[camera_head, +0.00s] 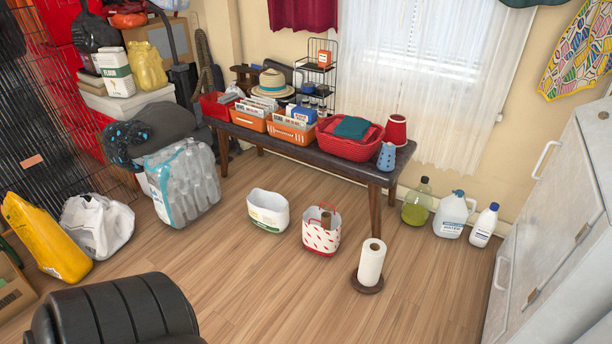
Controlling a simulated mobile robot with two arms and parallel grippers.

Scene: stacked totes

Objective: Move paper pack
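I cannot tell for sure which thing is the paper pack. A white paper roll (371,263) stands upright on a dark round holder on the floor, right of centre. A white and green open container (268,210) stands on the floor near the middle. Neither of my grippers is in view.
A dark bench (370,175) holds orange and red baskets, a hat and a wire rack. A clear bottle pack (182,182), white bag (97,225) and yellow pack (45,237) stand left. Jugs (454,215) line the wall. Front-centre floor is clear.

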